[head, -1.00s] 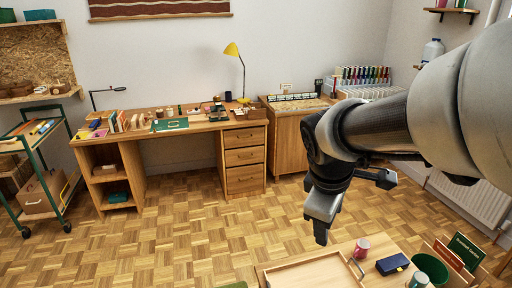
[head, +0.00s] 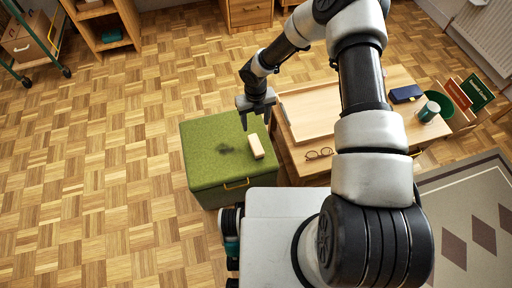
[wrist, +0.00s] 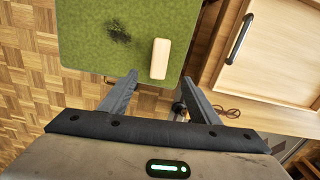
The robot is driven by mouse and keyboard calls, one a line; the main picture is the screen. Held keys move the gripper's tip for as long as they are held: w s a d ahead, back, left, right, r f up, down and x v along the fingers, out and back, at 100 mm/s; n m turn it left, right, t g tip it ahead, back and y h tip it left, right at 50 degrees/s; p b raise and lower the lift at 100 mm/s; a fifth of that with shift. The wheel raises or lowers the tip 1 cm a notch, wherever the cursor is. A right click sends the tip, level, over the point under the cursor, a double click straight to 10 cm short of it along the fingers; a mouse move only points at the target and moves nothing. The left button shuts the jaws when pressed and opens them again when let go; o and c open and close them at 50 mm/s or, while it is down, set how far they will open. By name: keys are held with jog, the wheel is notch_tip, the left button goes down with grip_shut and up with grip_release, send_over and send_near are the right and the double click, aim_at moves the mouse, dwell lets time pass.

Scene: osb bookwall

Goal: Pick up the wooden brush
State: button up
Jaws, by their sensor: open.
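The wooden brush, as far as I can tell, is the pale oblong block (head: 256,146) on top of the green box-shaped seat (head: 200,146). It lies near the seat's right edge. In the wrist view the block (wrist: 160,59) shows upright in the picture on the green top (wrist: 85,42); no bristles can be made out. My gripper (head: 256,122) is above the seat, just beyond the block in the head view. In the wrist view its two fingers (wrist: 159,78) are apart, with nothing between them, and the block appears ahead of the gap.
A dark patch (head: 226,149) marks the green top. A low wooden table with a tray (head: 318,108) stands right of the seat. Glasses (head: 319,153), a mug (head: 428,111), a dark blue case (head: 406,93) and a green bin (head: 450,97) are on or beside it. Parquet at left is free.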

aim_at(256, 144)
notch_tip(256, 144, down, 17)
jog(key=b, duration=0.3)
jog(key=shift+s, duration=0.15)
jog(key=shift+r, duration=0.1)
jog(key=c, duration=1.2)
